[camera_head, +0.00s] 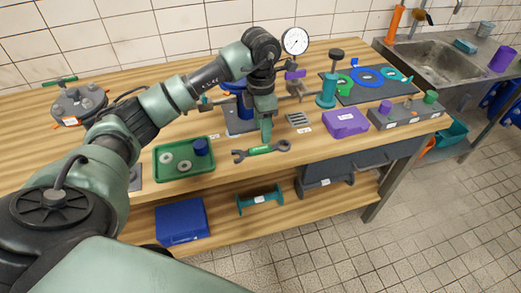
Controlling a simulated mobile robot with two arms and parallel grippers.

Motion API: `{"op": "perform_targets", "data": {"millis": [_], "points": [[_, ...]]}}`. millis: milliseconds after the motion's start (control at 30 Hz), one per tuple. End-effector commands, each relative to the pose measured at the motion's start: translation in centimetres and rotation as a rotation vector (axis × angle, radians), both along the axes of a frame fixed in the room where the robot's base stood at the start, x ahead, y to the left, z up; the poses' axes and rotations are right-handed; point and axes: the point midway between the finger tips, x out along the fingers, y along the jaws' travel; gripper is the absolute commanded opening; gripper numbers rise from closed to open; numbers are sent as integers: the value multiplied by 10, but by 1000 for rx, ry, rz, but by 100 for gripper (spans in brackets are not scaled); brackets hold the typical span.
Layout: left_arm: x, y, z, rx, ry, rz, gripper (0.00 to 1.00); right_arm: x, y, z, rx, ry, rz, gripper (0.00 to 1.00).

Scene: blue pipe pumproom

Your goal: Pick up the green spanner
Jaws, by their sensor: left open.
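The green spanner (262,150) lies flat near the front edge of the wooden bench, with a green handle and dark grey ends. My left gripper (266,132) points down just above and behind the middle of the spanner. Its fingers look close to the handle, but I cannot tell whether they touch it. The gap between the fingers is hard to see from here. My right gripper is not in view.
A green tray (184,174) with grey rings and a blue cylinder stands left of the spanner. A purple box (346,123) stands to the right. A pressure gauge (295,41) rises behind. The bench (225,181) is bare in front of the spanner.

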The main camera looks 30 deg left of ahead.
Motion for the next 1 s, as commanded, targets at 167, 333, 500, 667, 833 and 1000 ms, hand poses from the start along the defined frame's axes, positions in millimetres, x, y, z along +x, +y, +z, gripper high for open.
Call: {"op": "perform_targets", "data": {"millis": [167,333,500,667,833,1000], "points": [[-3,8,-13,28,14,8,47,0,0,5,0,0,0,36],[-4,8,-31,25,14,7,47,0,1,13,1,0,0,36],[-8,9,-58,24,14,7,47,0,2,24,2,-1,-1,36],[-7,9,-74,23,10,7,47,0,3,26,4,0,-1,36],[-6,9,-76,23,9,6,47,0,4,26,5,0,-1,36],[-6,9,-75,23,9,6,19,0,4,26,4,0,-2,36]]}}
